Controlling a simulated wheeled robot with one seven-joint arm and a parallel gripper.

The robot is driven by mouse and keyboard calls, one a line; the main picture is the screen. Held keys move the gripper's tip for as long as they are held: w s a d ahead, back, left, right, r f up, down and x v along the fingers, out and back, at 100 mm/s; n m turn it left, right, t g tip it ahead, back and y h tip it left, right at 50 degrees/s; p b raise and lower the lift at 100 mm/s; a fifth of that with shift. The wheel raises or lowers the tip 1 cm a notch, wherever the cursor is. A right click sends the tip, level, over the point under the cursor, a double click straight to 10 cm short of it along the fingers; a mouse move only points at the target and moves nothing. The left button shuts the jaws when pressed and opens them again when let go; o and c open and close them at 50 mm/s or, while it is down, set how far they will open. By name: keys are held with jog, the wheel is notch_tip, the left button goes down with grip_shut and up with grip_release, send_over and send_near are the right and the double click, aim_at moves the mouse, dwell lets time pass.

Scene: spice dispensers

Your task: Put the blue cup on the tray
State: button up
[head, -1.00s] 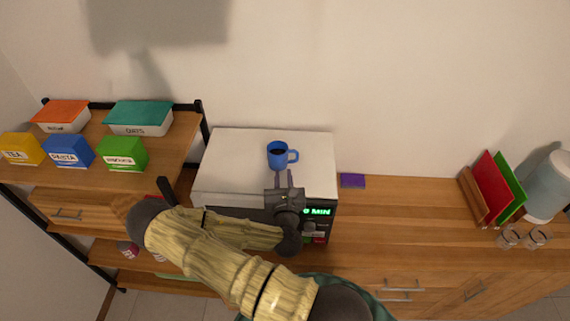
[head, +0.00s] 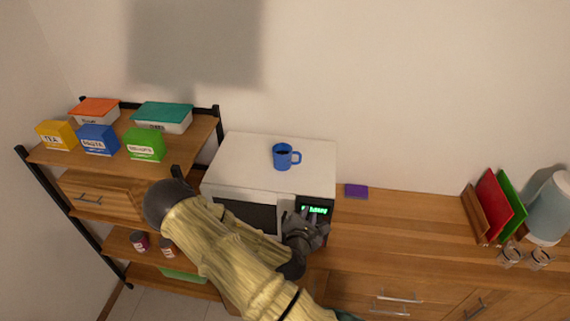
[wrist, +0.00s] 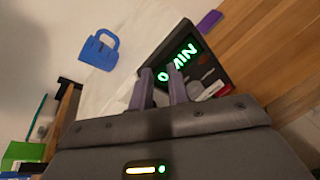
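The blue cup (head: 282,157) stands upright on the white top of the microwave (head: 240,155), its handle to the right. In the wrist view the blue cup (wrist: 97,53) shows at upper left, apart from the fingers. My gripper (head: 306,214) is in front of the microwave's control panel, below the green display. In the wrist view my gripper (wrist: 161,75) has its two fingers apart with nothing between them, just beside the lit display (wrist: 180,62). Whether the fingers touch the panel I cannot tell. I see no tray in these frames.
A shelf rack at left holds a yellow box (head: 55,135), a blue box (head: 98,139), a green box (head: 146,144) and lidded containers. A purple block (head: 356,191) lies right of the microwave. Wooden counter (head: 410,220) is clear up to the red and green boards (head: 492,200).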

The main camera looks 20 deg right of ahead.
jog(key=s+a+f+m+g+y+b, duration=0.2)
jog(key=a+m+g+y, duration=0.1)
jog(key=a+m, duration=0.3)
jog(key=s+a+f+m+g+y+b, duration=0.2)
jog(key=a+m+g+y+b, duration=0.1)
jog(key=m, duration=0.5)
jog(key=s+a+r+m+g+y+b, duration=0.2)
jog(key=s+a+r+m+y+b, duration=0.1)
jog(key=s+a+r+m, duration=0.4)
notch_tip(320, 180, up, 3)
jog(key=shift+s+y, duration=0.3)
